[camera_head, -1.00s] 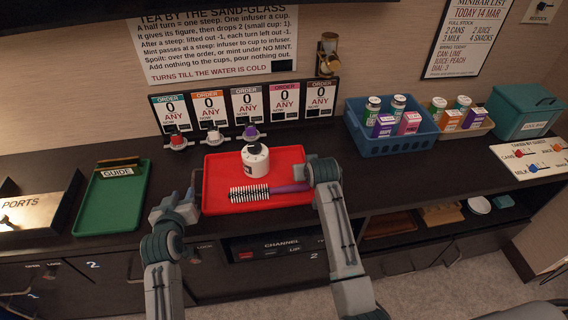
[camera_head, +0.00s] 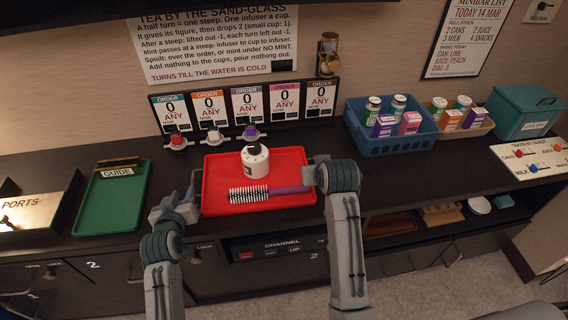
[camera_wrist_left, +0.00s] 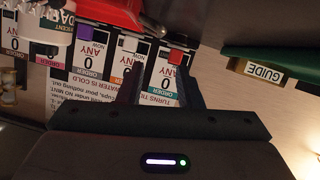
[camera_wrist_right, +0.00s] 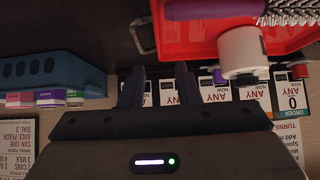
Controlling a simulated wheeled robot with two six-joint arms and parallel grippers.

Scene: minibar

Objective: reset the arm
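My left gripper (camera_head: 183,195) is at the left edge of the red tray (camera_head: 215,178), its fingers apart with nothing between them. The left wrist view shows the spread fingers (camera_wrist_left: 160,85). My right gripper (camera_head: 316,170) is at the right edge of the tray, partly hidden by its own wrist. In the right wrist view its fingers (camera_wrist_right: 158,88) are apart and empty.
A green tray with a GUIDE sign (camera_head: 110,205) lies at left. A blue basket (camera_head: 395,138) of bottles and boxes stands at right, with a teal box (camera_head: 525,112) beyond it. Order cards (camera_head: 247,105) and several knobs (camera_head: 213,137) line the back. An open shelf is below right.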

